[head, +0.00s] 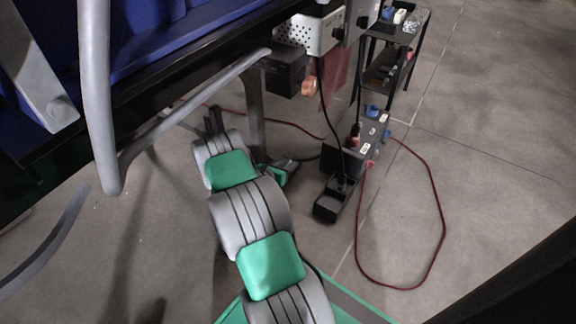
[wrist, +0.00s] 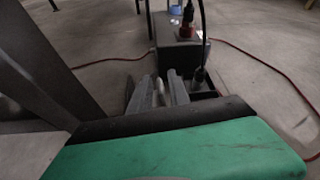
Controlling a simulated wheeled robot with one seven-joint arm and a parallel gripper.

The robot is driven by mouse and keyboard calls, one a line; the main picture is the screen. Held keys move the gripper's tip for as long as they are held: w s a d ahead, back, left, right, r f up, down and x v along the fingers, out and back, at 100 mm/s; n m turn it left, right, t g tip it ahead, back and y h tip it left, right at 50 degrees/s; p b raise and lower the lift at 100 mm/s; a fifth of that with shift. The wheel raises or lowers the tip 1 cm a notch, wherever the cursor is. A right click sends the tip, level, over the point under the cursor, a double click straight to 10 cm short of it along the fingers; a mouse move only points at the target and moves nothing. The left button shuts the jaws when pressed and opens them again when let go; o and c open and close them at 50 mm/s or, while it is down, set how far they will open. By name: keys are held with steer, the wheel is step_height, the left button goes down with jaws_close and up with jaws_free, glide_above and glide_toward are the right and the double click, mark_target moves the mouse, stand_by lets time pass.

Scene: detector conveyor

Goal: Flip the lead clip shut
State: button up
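A black lead (head: 325,110) hangs down to a plug (head: 343,183) in a low dark holder (head: 327,208) on the floor. In the wrist view this plug (wrist: 201,80) stands upright in the dark holder (wrist: 206,95), just right of my fingers. I cannot make out the clip itself or its angle. My gripper (head: 296,161) is low, left of the holder and beside the table leg. In the wrist view my gripper (wrist: 163,90) shows two grey fingers with a narrow pale strip between them. Whether they hold anything is unclear.
A dark box (head: 350,150) with a red plug (head: 355,133) stands behind the holder. A red cable (head: 440,225) loops over the floor at right. A table leg (head: 254,115) stands close to my wrist. A black rack (head: 390,65) is behind. Open floor lies right.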

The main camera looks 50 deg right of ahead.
jaws_close()
steer(key=shift+s, duration=0.1)
stand_by(0.5)
step_height(320, 180, down, 10)
steer(key=m+t+h+b, duration=0.2)
steer(key=m+t+b, duration=0.2)
steer(key=m+t, duration=0.4)
steer(key=shift+s+m, duration=0.25)
steer(key=shift+m, duration=3.15)
